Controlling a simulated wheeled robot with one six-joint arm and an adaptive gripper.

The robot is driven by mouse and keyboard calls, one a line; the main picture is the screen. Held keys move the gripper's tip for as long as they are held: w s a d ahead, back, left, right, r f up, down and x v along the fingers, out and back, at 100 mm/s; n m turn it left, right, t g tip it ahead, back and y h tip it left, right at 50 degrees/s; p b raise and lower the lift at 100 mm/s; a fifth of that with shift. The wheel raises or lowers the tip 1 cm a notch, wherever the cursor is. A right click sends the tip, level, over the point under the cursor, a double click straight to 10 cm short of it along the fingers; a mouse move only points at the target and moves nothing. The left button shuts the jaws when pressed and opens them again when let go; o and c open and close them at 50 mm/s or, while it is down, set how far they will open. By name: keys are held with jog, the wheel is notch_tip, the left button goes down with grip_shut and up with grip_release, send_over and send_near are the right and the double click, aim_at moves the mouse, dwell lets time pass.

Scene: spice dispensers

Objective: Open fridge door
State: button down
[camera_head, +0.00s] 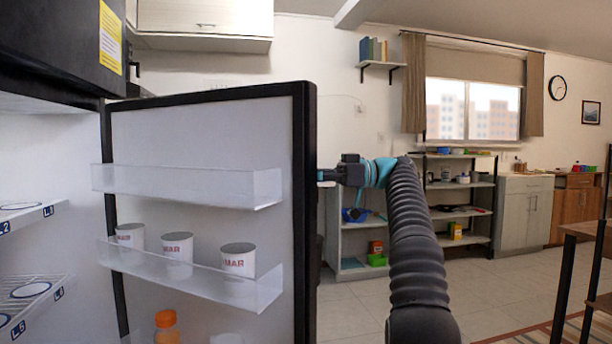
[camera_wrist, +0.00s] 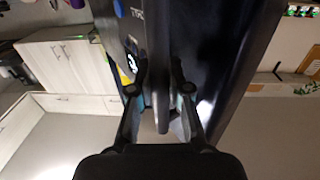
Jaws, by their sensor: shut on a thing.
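The handle is mostly hidden in the head view.
Labelled fridge shelves (camera_head: 40,215) are at the left. A low shelf unit (camera_head: 465,215) stands at the back wall, and a dark-legged table (camera_head: 590,229) at the right. Floor between is clear.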

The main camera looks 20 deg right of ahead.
dwell(0.3)
jog(key=c, duration=1.1)
grip_release()
jog(key=shift+a, duration=0.15)
